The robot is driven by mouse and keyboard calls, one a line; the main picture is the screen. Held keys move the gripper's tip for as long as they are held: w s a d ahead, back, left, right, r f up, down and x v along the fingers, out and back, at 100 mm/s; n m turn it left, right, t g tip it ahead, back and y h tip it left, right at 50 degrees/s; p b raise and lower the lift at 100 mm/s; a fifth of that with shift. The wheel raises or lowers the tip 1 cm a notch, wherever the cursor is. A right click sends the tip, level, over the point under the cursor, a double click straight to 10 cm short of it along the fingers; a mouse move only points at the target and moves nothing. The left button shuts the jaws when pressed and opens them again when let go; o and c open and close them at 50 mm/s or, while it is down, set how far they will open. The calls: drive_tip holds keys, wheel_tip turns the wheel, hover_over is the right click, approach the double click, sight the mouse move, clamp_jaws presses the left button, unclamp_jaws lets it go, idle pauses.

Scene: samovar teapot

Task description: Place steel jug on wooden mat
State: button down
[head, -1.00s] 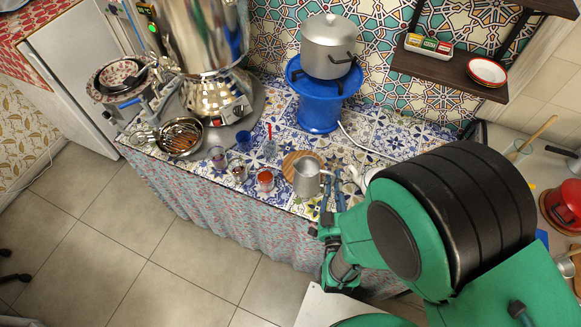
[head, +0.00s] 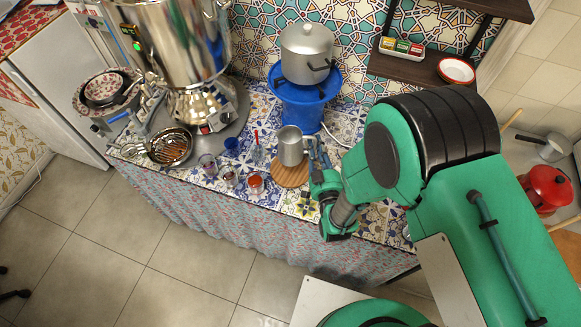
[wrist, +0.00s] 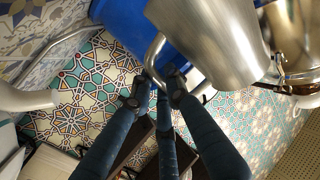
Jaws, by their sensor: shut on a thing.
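The steel jug (head: 291,146) appears upright over the back part of the round wooden mat (head: 290,179) in the head view. The jug hides the mat's back edge. I cannot tell whether its base touches the mat or hangs above it. My gripper (head: 314,157) is at the jug's right side, shut on its handle. In the wrist view the jug's body (wrist: 212,42) fills the top right, and its bent handle runs down between my dark fingers (wrist: 155,92).
A blue stand (head: 298,103) carrying a lidded pot (head: 306,55) is close behind the jug. Small glasses and a red-filled jar (head: 255,184) are to the left. A large samovar (head: 175,45) stands at the back left. A white object (wrist: 28,98) shows in the wrist view.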

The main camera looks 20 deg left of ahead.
drive_tip(key=shift+f+b, duration=0.6)
drive_tip(key=shift+f, duration=1.55)
drive_tip(key=shift+f, duration=0.1)
drive_tip(key=shift+f+b, duration=0.45)
drive_tip(key=shift+f, duration=1.25)
drive_tip(key=shift+f, duration=0.1)
drive_tip(key=c, duration=2.1)
unclamp_jaws()
drive_tip(key=shift+f, duration=0.15)
drive_tip(key=o, duration=0.4)
drive_tip(key=shift+r, duration=0.25)
drive_tip(key=p+v, duration=0.1)
drive_tip(key=v, duration=1.1)
drive_tip(key=shift+p, duration=0.3)
